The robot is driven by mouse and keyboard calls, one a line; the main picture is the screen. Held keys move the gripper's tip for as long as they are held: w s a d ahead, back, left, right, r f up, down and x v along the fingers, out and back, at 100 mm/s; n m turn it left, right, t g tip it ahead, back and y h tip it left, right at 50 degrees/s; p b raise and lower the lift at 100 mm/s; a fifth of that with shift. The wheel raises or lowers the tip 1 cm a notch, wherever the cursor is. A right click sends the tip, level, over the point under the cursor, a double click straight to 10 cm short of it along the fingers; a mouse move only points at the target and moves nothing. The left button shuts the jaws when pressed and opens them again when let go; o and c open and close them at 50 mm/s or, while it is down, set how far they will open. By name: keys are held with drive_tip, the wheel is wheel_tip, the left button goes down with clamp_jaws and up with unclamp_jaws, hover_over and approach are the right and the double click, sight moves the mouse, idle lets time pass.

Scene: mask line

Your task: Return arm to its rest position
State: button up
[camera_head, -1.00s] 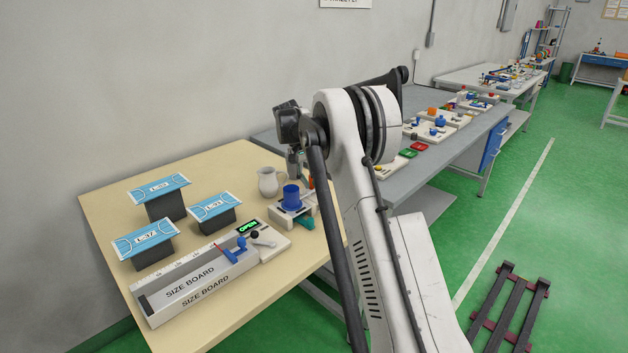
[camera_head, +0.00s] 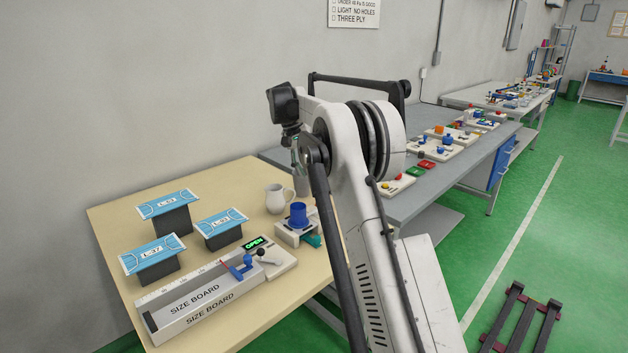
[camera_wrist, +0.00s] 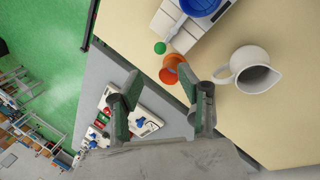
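My gripper (camera_wrist: 160,80) is open and empty in the wrist view, its two green-grey fingers apart with the table edge and floor behind them. In the head view my arm rises through the middle.
The beige table (camera_head: 115,225) holds the size board (camera_head: 200,300) with an OPEN display, several blue masks on dark stands (camera_head: 166,204), the white jug (camera_head: 276,200) and a blue cup (camera_head: 298,214). A grey bench (camera_head: 440,185) with devices stands behind. Green floor lies right.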

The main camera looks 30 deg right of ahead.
drive_tip(key=shift+w+a+r, duration=0.1)
drive_tip(key=shift+a+r, duration=0.05)
drive_tip(key=shift+r, duration=0.25)
drive_tip(key=s+a+r+n+t, duration=0.1)
drive_tip(key=s+a+r, duration=0.3)
drive_tip(key=s+a, duration=0.15)
drive_tip(key=s+a+r+n+t+y, duration=0.1)
drive_tip(key=s+a+r+t, duration=0.1)
drive_tip(key=s+a+r, duration=0.35)
drive_tip(key=s+a+r+n+t, duration=0.1)
drive_tip(key=s+a+r, duration=0.15)
drive_tip(key=s, duration=0.55)
drive_tip(key=s+a+f+n+t, duration=0.1)
drive_tip(key=s+a+f, duration=0.2)
drive_tip(key=s, duration=0.6)
drive_tip(key=s+a+f+n+t+y, duration=0.1)
drive_tip(key=s+a+f, duration=0.3)
drive_tip(key=s, duration=0.4)
drive_tip(key=s+a+f+n+t+y, duration=0.1)
drive_tip(key=s+a+f+t, duration=0.2)
drive_tip(key=s, duration=0.6)
wheel_tip(320, 180, down, 2)
drive_tip(key=shift+s+a+f, duration=0.15)
drive_tip(key=shift+s, duration=0.15)
